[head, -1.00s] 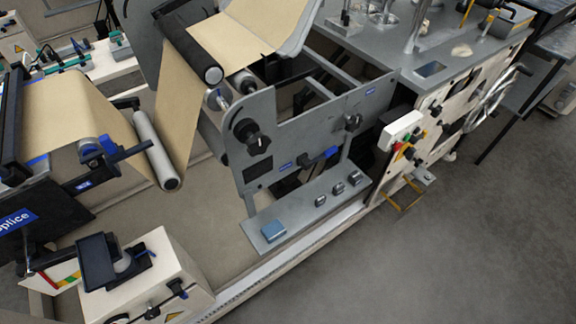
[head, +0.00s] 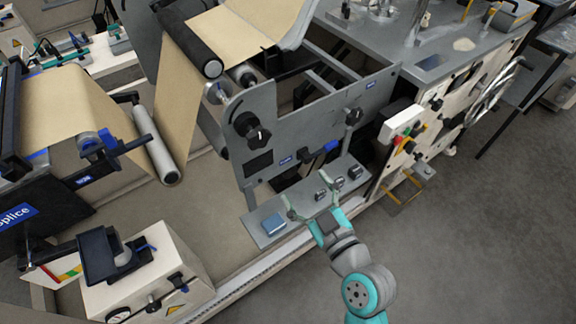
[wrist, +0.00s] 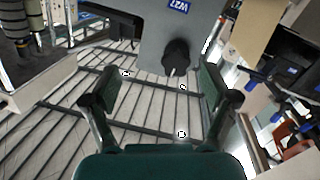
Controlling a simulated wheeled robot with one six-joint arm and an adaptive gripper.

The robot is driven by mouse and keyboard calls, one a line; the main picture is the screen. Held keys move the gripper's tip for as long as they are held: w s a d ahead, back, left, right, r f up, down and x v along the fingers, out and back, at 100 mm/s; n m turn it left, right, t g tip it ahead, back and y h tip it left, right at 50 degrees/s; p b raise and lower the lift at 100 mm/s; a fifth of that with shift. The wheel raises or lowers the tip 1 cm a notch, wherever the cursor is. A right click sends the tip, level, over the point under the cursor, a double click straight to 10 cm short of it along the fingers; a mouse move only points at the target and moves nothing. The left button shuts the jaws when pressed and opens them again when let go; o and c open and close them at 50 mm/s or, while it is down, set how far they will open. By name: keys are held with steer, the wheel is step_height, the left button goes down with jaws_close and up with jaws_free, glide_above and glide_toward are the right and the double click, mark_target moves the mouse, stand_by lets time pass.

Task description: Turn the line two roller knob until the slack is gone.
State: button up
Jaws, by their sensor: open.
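The grey side plate (head: 300,130) carries a large black lobed knob (head: 252,128) at its left and a smaller black knob (head: 353,116) at its right. I cannot read which belongs to line two. The brown kraft web (head: 177,110) runs down from a black roller and hangs in a loop by a pale roller (head: 157,150). My gripper (head: 313,198) is open and empty, low in front of the plate, over the ledge. In the wrist view a black knob (wrist: 176,57) lies ahead of and apart from the open fingers (wrist: 156,90), under a blue label.
A ledge (head: 262,243) below the plate carries a blue block (head: 274,224) and several small metal fittings (head: 337,183). A white control box (head: 402,122) with buttons juts out to the right. A cream box (head: 150,275) stands at lower left. The floor (head: 480,230) at right is clear.

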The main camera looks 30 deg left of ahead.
mark_target(261, 141)
steer(key=shift+w+a+r+n+g+y, duration=0.35)
steer(key=shift+w+a+r+n, duration=0.35)
steer(key=shift+a, duration=1.7)
steer(key=shift+w+a+r+n+g+y, duration=0.35)
steer(key=shift+a+r, duration=0.55)
steer(key=shift+a, duration=1.55)
steer(key=shift+w+a+r+n+g+y, duration=0.2)
steer(key=shift+w+a+r+n+g, duration=0.5)
steer(key=shift+a, duration=1.7)
steer(key=shift+s+r, duration=0.1)
